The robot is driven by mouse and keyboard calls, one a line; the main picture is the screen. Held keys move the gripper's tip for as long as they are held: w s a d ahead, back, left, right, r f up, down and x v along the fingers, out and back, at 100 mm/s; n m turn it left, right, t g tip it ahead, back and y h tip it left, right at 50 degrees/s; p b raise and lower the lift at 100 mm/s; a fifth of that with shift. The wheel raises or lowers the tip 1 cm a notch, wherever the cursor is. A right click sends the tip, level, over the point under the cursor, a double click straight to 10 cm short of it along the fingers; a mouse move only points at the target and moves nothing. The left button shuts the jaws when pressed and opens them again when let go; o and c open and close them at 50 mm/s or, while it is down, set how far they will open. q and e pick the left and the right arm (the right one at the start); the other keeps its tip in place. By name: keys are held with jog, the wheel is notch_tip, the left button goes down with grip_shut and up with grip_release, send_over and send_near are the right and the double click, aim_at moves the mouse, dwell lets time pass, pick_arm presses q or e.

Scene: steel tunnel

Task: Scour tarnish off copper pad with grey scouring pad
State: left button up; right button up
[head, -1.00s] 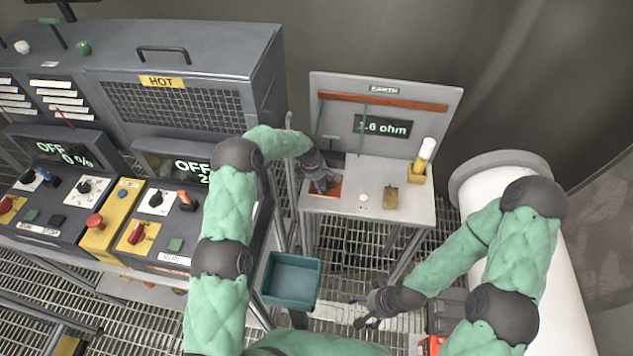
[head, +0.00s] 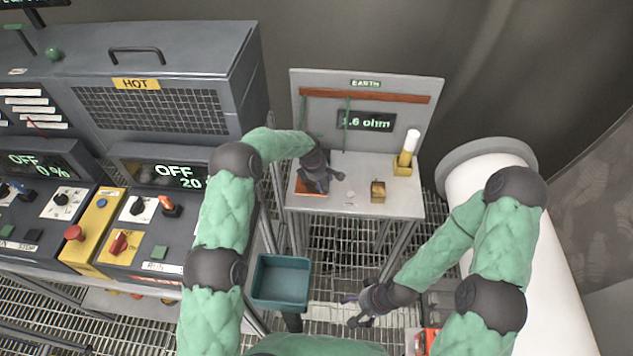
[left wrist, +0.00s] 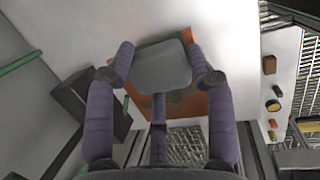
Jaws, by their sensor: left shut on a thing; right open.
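The copper pad (head: 304,189) lies at the left front of the white bench, an orange square partly covered by my left gripper (head: 319,185). In the left wrist view the copper (left wrist: 216,108) shows darker tarnish patches. My left gripper is shut on the grey scouring pad (left wrist: 162,68), which is held between its fingers over the copper, with a green edge behind it. Whether the pad touches the copper cannot be told. My right gripper (head: 353,310) is open and empty, low in front of the bench. The back panel display (head: 366,121) reads 1.6 ohm.
A brass block (head: 378,192) and a small white item sit right of the copper. A yellow holder (head: 402,168) with a white-topped cylinder stands at the back right. A teal bin (head: 281,282) is in front. Control consoles fill the left; a white pipe (head: 510,240) is right.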

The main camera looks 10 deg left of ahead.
aim_at(298, 179)
pick_arm(q)
jog(key=shift+d, duration=0.75)
jog(key=shift+w+f+b, duration=0.1)
jog(key=shift+w+b, duration=0.5)
jog(key=shift+b, duration=0.2)
jog(key=shift+w, duration=0.3)
jog(key=shift+s+a+b, duration=0.15)
jog(key=shift+a+b, duration=0.55)
jog(key=shift+a, duration=4.7)
jog(key=shift+w+f+b, duration=0.15)
jog(key=shift+w+b, duration=0.6)
jog(key=shift+b, duration=0.1)
jog(key=shift+d, duration=0.6)
jog(key=shift+s+d+f+b, duration=0.1)
jog(key=shift+d+b, duration=0.25)
jog(key=shift+d, duration=2.3)
jog(key=shift+d+r, duration=0.15)
jog(key=shift+d, duration=0.95)
jog(key=shift+d+r, duration=0.1)
jog(key=shift+d, duration=0.95)
jog(key=shift+w, duration=0.2)
jog(key=shift+r, duration=0.1)
